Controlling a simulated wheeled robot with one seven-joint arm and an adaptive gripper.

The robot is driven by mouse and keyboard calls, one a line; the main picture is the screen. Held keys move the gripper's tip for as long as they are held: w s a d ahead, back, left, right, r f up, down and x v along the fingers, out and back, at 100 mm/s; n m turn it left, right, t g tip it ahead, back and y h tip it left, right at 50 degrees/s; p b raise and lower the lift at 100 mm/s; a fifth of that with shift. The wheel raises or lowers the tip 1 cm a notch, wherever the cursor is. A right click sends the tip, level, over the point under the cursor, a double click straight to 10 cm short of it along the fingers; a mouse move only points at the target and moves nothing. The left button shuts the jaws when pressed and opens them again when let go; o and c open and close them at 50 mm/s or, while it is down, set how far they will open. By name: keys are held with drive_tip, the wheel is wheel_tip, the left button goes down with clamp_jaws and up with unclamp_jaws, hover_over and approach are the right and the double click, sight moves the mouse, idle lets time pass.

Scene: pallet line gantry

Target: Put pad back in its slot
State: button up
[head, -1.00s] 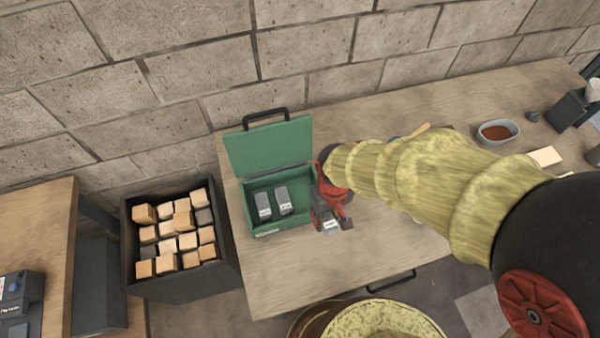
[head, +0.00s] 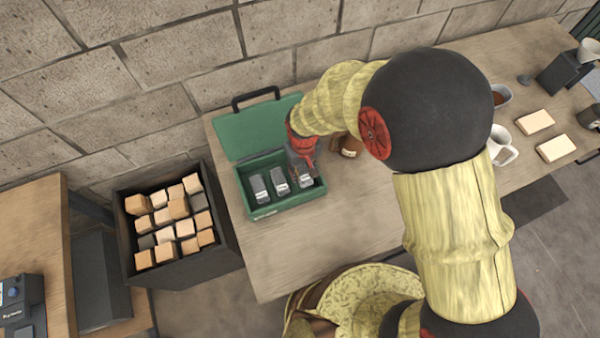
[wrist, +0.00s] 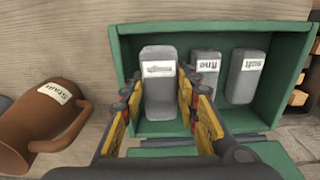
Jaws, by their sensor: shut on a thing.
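The green box (head: 262,212) stands open on the table, its lid (head: 255,128) tipped back toward the wall. My gripper (head: 303,163) is over the box's right end in the head view, shut on a grey pad (head: 306,182).
A brown mug labelled stain (wrist: 40,115) stands close beside the box, near my gripper. A dark bin (head: 185,270) of wooden blocks stands left of the table. A white mug (head: 503,148) and pale blocks (head: 535,121) are farther right. The table front is clear.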

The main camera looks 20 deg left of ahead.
sight(300, 166)
drive_tip(key=shift+w+a+f, duration=0.3)
drive_tip(key=shift+f, duration=0.25)
drive_tip(key=shift+w+a+f, duration=0.3)
drive_tip(key=shift+f, duration=1.7)
drive_tip(key=shift+f, duration=0.15)
drive_tip(key=o, duration=0.8)
drive_tip(key=shift+o, duration=0.2)
wheel_tip(300, 166, up, 12)
drive_tip(key=shift+r, duration=0.2)
